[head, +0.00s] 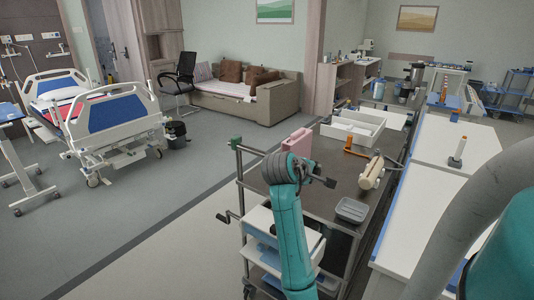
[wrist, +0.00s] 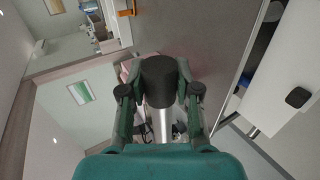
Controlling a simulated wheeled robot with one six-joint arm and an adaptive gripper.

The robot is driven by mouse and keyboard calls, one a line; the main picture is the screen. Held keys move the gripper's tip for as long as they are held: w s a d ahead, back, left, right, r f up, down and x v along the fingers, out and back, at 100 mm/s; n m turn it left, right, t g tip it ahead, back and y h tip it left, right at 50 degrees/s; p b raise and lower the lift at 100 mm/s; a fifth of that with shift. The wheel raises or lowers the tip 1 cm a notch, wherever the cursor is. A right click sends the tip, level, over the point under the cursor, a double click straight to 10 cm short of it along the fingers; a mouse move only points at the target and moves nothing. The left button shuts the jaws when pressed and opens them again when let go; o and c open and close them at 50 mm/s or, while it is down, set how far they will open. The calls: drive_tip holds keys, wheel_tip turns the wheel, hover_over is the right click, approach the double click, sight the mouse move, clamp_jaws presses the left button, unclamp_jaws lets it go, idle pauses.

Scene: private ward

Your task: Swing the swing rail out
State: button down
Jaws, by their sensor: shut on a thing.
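My gripper (wrist: 159,72) is shut on a thick dark cylindrical grip (wrist: 159,84) in the wrist view, with one green-and-black finger on each side of it. A pale metal bar (wrist: 162,124) shows in line with the grip, between the fingers. I take the grip and bar to be part of the swing rail. In the head view my gripper (head: 316,178) is over the near part of the dark-topped cart. The rail is mostly hidden there by my arm and gripper, so I cannot tell how far it is swung.
The cart top (head: 325,203) holds a pink box (head: 298,142), a white tray (head: 352,128), an orange bracket-like item (head: 355,145), a cream roll (head: 371,173) and a grey dish (head: 351,210). White worktops (head: 425,200) stand right. Open floor (head: 150,215) lies left, towards the bed (head: 100,115).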

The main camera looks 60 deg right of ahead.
drive_tip(key=w+a+m+g+y, duration=0.1)
drive_tip(key=w+a+m+g, duration=0.2)
drive_tip(key=a, duration=0.6)
drive_tip(key=shift+w+a+g, duration=0.3)
drive_tip(key=shift+w+a, duration=0.1)
drive_tip(key=shift+w, duration=0.2)
unclamp_jaws()
drive_tip(key=shift+m, duration=0.3)
